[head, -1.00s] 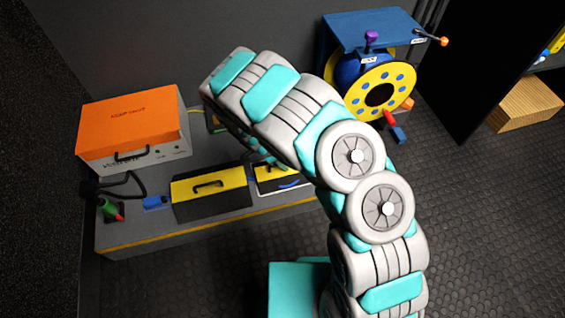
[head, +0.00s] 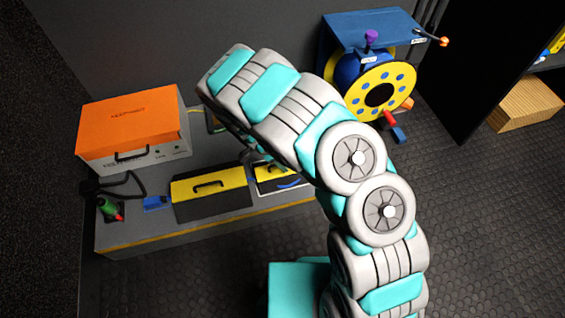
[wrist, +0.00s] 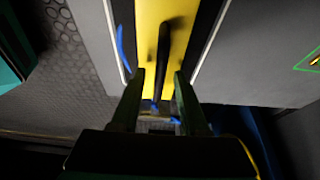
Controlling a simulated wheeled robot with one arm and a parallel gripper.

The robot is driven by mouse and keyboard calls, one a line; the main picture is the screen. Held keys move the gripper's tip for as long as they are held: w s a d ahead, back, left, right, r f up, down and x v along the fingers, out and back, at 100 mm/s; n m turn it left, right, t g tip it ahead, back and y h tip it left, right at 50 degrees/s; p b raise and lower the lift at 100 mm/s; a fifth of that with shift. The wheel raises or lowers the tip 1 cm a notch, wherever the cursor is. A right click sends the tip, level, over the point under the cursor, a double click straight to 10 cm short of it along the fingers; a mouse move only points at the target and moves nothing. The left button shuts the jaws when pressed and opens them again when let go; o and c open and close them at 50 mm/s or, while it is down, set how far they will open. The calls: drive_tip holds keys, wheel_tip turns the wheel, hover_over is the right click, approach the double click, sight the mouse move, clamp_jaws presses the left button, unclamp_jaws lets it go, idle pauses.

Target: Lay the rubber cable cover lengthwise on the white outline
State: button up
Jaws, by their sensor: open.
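A black rubber cable cover with a yellow top and black handle lies on the grey bench, inside the white outline (head: 291,190), lengthwise as far as I can see. In the head view the cover (head: 268,172) is partly hidden by my arm. In the wrist view its yellow top (wrist: 147,35) runs between the two white lines (wrist: 208,45), roughly parallel to them. My gripper (wrist: 160,75) is open above it, one finger on each side of the dark handle (wrist: 163,50). Whether the fingers touch the handle is unclear.
A similar black-and-yellow piece (head: 208,184) with a handle lies just left on the bench. A blue cable (wrist: 121,45) runs beside the cover. An orange-topped case (head: 130,120) stands behind left, a green connector (head: 107,206) at the left end. A cable reel (head: 370,85) stands right.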

drive_tip(key=v, duration=1.1)
drive_tip(key=shift+b, duration=0.35)
drive_tip(key=s+d+r+n+g, duration=0.15)
drive_tip(key=s+d+r, duration=0.25)
drive_tip(key=d+r, duration=0.45)
drive_tip(key=s+d+r+n, duration=0.3)
drive_tip(key=s+d+r, duration=0.1)
drive_tip(key=d+r, duration=0.4)
drive_tip(key=s+d+r+n+y, duration=0.1)
drive_tip(key=s+r+n, duration=0.3)
drive_tip(key=s, duration=0.8)
drive_tip(key=s+d+r+n+g+y, duration=0.1)
drive_tip(key=s+r+n, duration=0.4)
drive_tip(key=s, duration=0.7)
drive_tip(key=shift+d+n+y, duration=0.55)
drive_tip(key=shift+n+y, duration=0.1)
drive_tip(key=shift+y, duration=0.55)
drive_tip(key=shift+g, duration=0.25)
drive_tip(key=shift+r+p, duration=0.7)
drive_tip(key=shift+r, duration=0.05)
